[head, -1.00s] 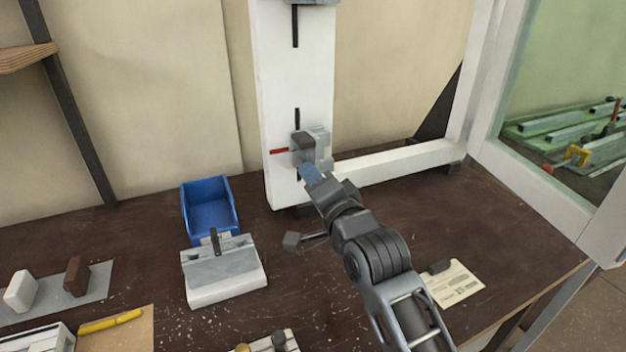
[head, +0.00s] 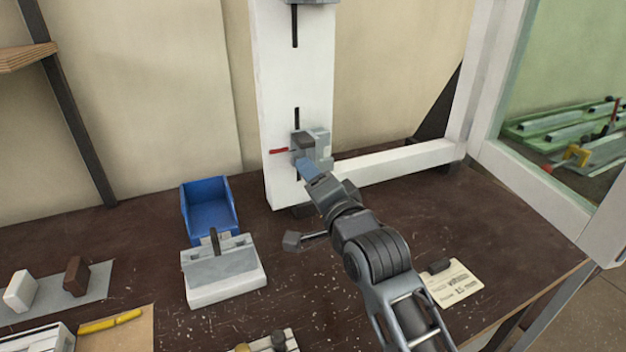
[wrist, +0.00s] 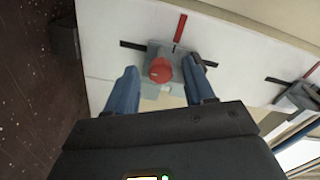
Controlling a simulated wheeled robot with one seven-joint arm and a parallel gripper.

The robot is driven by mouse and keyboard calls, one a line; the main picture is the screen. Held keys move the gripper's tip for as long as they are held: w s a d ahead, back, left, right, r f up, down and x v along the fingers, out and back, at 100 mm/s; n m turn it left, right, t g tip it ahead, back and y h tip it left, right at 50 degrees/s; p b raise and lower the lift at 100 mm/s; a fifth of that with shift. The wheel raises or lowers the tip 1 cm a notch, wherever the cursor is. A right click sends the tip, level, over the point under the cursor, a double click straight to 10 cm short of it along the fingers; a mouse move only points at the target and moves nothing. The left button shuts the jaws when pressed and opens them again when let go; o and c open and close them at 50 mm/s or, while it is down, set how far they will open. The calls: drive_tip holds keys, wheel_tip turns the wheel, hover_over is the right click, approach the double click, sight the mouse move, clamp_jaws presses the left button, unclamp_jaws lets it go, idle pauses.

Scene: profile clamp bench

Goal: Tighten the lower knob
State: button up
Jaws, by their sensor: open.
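The lower clamp (head: 318,150) is a grey block low on the white upright profile (head: 283,75). Its round red knob (wrist: 160,70) faces the wrist camera; in the head view I cannot make the knob out. My gripper (head: 304,165) is at the front of this clamp. In the wrist view its two blue fingers (wrist: 159,72) are open, one on each side of the knob, with visible gaps. I cannot tell how far the fingertips reach along the knob's depth.
A second grey clamp (head: 310,2) sits higher on the upright. A white horizontal beam (head: 400,160) runs right from the upright's foot. On the dark bench, a blue bin (head: 208,208), a grey-white block (head: 222,275) and a card (head: 455,285) lie around my arm.

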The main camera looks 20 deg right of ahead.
drive_tip(key=s+b, duration=0.1)
drive_tip(key=s, duration=0.6)
drive_tip(key=shift+s, duration=0.4)
drive_tip(key=s+f+n, duration=0.1)
drive_tip(key=s+f, duration=0.1)
drive_tip(key=s, duration=0.1)
drive_tip(key=s+f+n, duration=0.1)
drive_tip(key=s+f, duration=0.2)
drive_tip(key=s+f+n, duration=0.1)
drive_tip(key=s+f, duration=0.1)
drive_tip(key=s, duration=0.1)
drive_tip(key=shift+s+d+f+g, duration=0.15)
drive_tip(key=shift+s+d+g, duration=0.05)
drive_tip(key=shift+s+g, duration=0.2)
drive_tip(key=s+f+n, duration=0.1)
drive_tip(key=s, duration=0.2)
drive_tip(key=s+f+n, duration=0.1)
drive_tip(key=s, duration=0.2)
drive_tip(key=s+f+n, duration=0.1)
drive_tip(key=s, duration=0.2)
drive_tip(key=shift+s+f+g, duration=0.25)
drive_tip(key=shift+g, duration=0.05)
drive_tip(key=s+r+n+g, duration=0.1)
drive_tip(key=s+n, duration=0.6)
drive_tip(key=s, duration=1.4)
drive_tip(key=shift+s+a+r+g, duration=0.3)
drive_tip(key=shift+r+g, duration=0.1)
drive_tip(key=shift+r, duration=0.2)
